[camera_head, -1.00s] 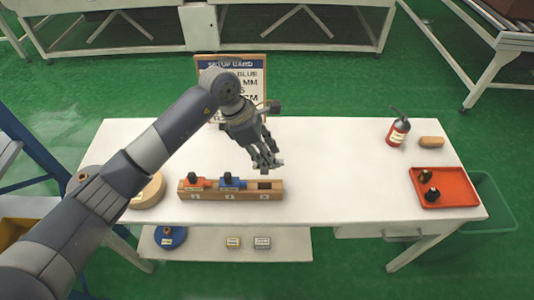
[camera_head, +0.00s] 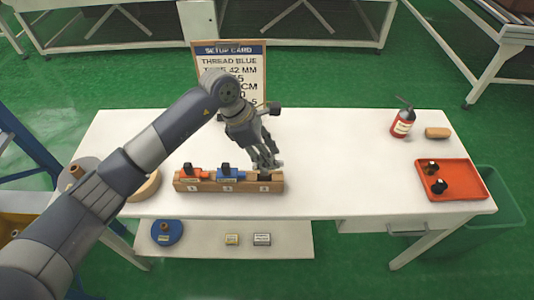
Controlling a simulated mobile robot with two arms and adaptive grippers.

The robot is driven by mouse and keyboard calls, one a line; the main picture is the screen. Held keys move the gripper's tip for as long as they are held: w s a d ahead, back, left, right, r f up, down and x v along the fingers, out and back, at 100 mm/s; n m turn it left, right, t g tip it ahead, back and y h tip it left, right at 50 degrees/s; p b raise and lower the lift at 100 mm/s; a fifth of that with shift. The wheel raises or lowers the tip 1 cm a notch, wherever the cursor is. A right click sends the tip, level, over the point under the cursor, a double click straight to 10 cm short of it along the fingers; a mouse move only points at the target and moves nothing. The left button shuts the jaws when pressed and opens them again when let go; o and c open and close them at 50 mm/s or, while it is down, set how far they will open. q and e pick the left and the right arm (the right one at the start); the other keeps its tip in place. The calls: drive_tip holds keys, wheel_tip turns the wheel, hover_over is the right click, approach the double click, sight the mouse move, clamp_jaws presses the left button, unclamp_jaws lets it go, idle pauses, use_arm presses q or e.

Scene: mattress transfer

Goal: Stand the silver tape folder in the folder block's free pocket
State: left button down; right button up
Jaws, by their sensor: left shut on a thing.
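The wooden folder block (camera_head: 212,187) lies near the table's front edge. Its left pocket holds an orange folder (camera_head: 192,173) and its middle pocket a blue folder (camera_head: 229,174). The right pocket (camera_head: 264,177) shows as a dark opening. My left gripper (camera_head: 266,163) is just above and behind this pocket, pointing down. It is shut on a small grey piece, seemingly the silver tape folder, which the fingers largely hide. I cannot tell whether the folder touches the block. My right gripper is not in view.
A setup card (camera_head: 235,65) stands behind my arm. The table's middle right is clear. A lower shelf (camera_head: 200,240) holds a blue spool.

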use_arm(q)
drive_tip(key=shift+b, duration=0.3)
idle(0.7)
drive_tip(key=shift+b, duration=0.6)
idle(0.6)
drive_tip(key=shift+f+b, duration=2.5)
drive_tip(key=shift+f, duration=0.3)
drive_tip(key=c, duration=1.1)
unclamp_jaws()
drive_tip(key=v, duration=1.2)
